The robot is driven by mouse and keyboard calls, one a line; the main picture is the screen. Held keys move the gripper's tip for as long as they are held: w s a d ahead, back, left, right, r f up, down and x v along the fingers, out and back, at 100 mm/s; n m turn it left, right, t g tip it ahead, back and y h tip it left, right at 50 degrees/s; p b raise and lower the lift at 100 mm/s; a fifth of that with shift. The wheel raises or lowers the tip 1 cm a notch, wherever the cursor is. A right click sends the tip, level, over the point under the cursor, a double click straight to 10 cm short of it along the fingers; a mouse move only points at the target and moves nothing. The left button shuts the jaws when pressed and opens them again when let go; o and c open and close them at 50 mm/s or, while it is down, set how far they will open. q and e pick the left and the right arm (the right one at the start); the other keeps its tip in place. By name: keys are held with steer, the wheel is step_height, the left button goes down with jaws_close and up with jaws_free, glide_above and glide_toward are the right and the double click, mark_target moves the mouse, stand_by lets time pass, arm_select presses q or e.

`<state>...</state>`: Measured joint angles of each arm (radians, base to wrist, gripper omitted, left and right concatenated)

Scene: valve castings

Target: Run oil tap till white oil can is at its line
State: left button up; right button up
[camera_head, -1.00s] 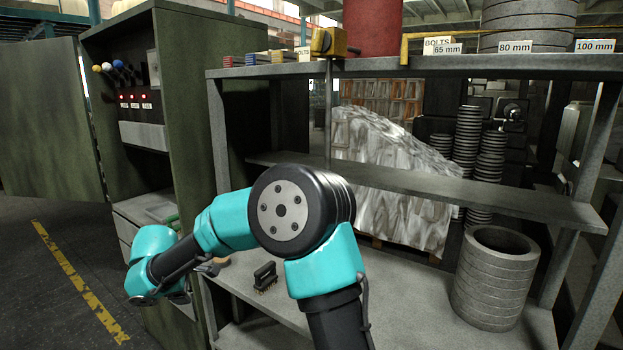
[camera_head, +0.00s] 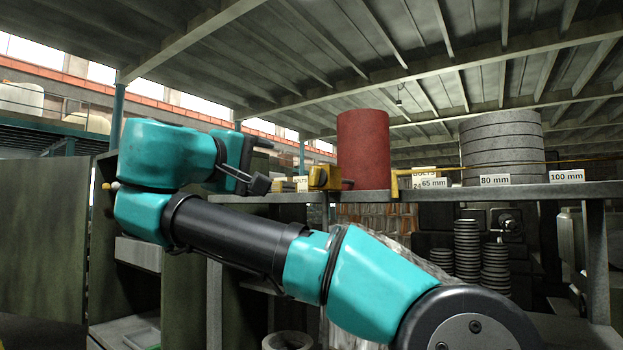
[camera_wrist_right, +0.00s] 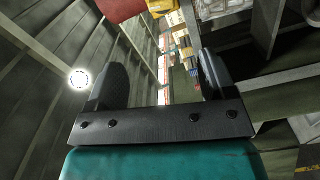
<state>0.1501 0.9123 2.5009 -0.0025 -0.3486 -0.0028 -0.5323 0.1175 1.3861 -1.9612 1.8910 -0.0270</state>
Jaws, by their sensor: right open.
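A red drum (camera_head: 363,150) stands on the top shelf; part of it also shows in the wrist view (camera_wrist_right: 121,9). A small yellow fitting (camera_head: 319,178) with a dark stub sits at the shelf's front edge, left of the drum. I cannot tell whether it is the oil tap. I make out no white oil can or fill line. My right gripper (camera_head: 268,165) is raised to shelf-top height, left of the yellow fitting and apart from it. Its two black fingers are spread with nothing between them in the wrist view (camera_wrist_right: 160,65). My left gripper is out of view.
The shelf edge (camera_head: 540,191) carries size labels, small boxes (camera_head: 284,186), a yellow bracket (camera_head: 396,182) and stacked grey rings (camera_head: 502,145). A green cabinet (camera_head: 185,300) stands left, partly behind my arm. A grey ring-shaped piece (camera_head: 287,341) shows low down.

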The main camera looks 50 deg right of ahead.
mark_target(311, 176)
steer(key=shift+w, duration=0.1)
steer(key=w+d, duration=0.1)
steer(key=d, duration=0.4)
steer(key=w+d, duration=0.1)
steer(key=d, duration=1.1)
steer(key=shift+w+d, duration=0.1)
steer(key=shift+w, duration=0.3)
steer(key=c, duration=0.9)
